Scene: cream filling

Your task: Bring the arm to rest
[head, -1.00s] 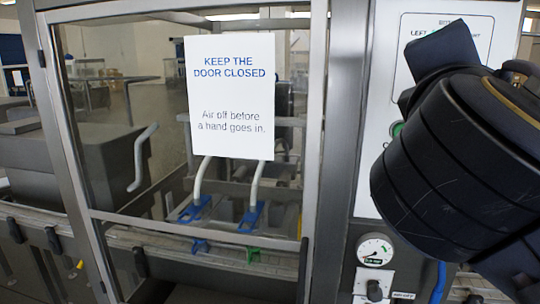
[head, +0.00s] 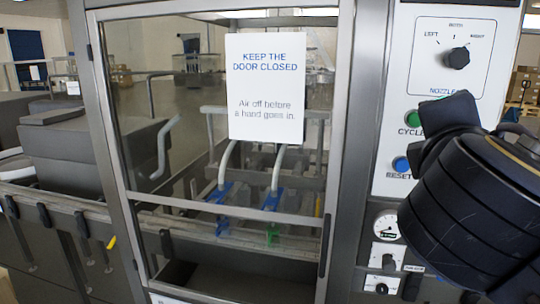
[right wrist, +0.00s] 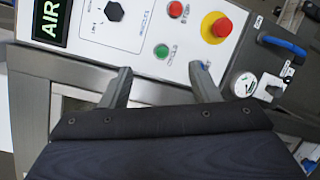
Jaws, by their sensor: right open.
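My right arm comes in from the right of the head view, in front of the control panel (head: 398,150), and hides part of it. My right gripper (right wrist: 163,84) shows in the right wrist view with its two fingers spread apart and nothing between them. The fingertips lie over the lower part of the panel. The green cycle button (right wrist: 161,51) is just beyond them, and the red emergency knob (right wrist: 216,27) is further to the right. My left gripper is in neither view.
The machine door (head: 218,150) is shut and carries a paper sign (head: 266,88). Behind the glass are two nozzles with blue and green clips. A selector knob (head: 456,58), a blue reset button (head: 401,164) and a pressure gauge (head: 387,225) are on the right. A grey machine (head: 75,150) stands at left.

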